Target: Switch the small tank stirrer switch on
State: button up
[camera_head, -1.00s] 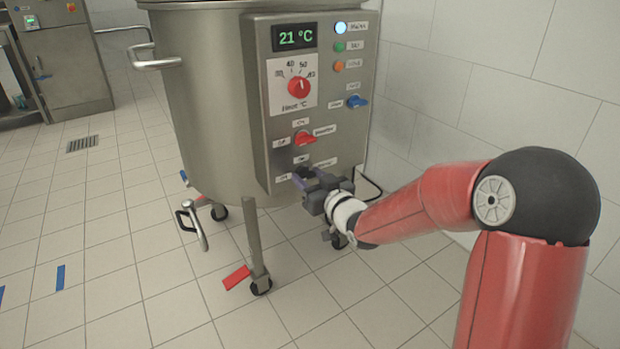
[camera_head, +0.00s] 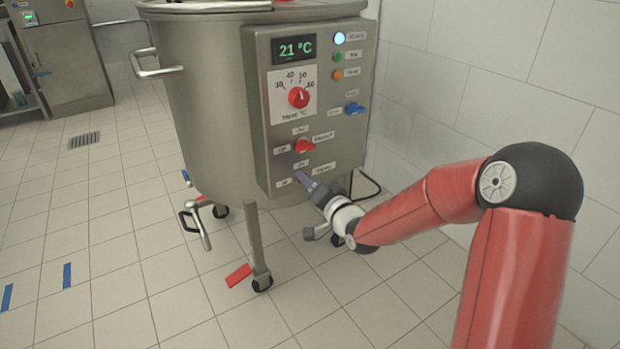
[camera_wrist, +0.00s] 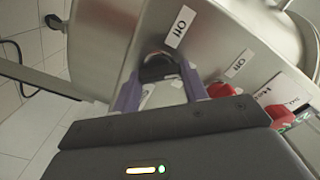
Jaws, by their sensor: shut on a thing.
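The small steel tank (camera_head: 215,110) stands on wheels and carries a control panel (camera_head: 268,150). My gripper (camera_head: 304,180) is at the lowest switch on the panel, and its fingers hide that switch in the head view. In the wrist view its purple fingers (camera_wrist: 158,88) are shut on the sides of a dark switch knob (camera_wrist: 157,67). The small label (camera_head: 323,168) right of the switch in the head view is too blurred to read, and the knob's exact setting is unclear.
A red switch (camera_head: 305,146) is just above the held one, and it shows near my fingers in the wrist view (camera_wrist: 221,90). A red heat dial (camera_head: 298,97), a blue switch (camera_head: 354,108) and a 21 °C display (camera_head: 295,48) are higher up. A tiled wall (camera_head: 500,80) is at right.

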jog(key=shift+d+f+m+p, duration=0.1)
jog(key=shift+m+p, duration=0.85)
jog(key=shift+m, duration=1)
jog(key=shift+f+m+p, duration=0.1)
jog(key=shift+m+p, duration=0.85)
jog(key=shift+m, duration=1)
jog(key=o, duration=1)
jog(key=shift+s+r, duration=0.1)
jog(key=v, duration=0.7)
jog(key=shift+s+d, duration=0.2)
jog(key=shift+s, duration=0.05)
